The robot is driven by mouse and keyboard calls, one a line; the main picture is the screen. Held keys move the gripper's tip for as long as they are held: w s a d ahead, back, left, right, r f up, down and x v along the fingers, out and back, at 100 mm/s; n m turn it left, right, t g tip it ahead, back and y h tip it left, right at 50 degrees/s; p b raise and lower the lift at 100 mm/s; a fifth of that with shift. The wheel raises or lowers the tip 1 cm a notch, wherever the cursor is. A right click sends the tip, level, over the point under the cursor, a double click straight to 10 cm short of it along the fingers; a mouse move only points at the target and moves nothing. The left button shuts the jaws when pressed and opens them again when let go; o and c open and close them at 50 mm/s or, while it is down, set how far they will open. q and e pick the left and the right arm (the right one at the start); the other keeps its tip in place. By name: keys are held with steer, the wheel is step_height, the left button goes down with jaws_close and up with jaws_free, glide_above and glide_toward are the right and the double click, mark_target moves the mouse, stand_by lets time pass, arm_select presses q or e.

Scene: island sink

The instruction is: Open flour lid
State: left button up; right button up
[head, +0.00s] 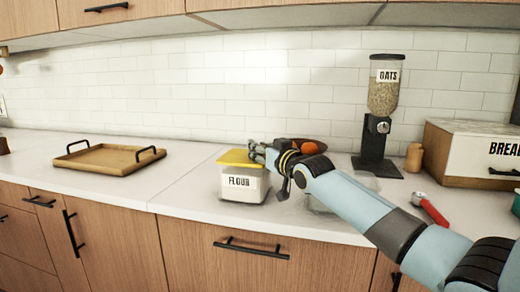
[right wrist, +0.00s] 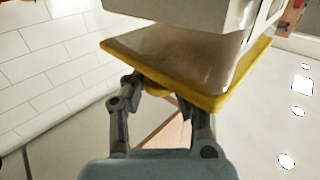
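The flour container (head: 244,184) is a clear box labelled FLOUR on the counter, with a yellow lid (head: 238,157) at its top. My right gripper (head: 262,152) is at the lid's right side. In the right wrist view its two fingers (right wrist: 160,100) are closed around the small yellow knob (right wrist: 157,91). My left gripper is not in view.
A wooden tray (head: 110,160) with black handles is on the left, with clear counter around it.

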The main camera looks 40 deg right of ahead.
jaws_close()
stand_by(0.5)
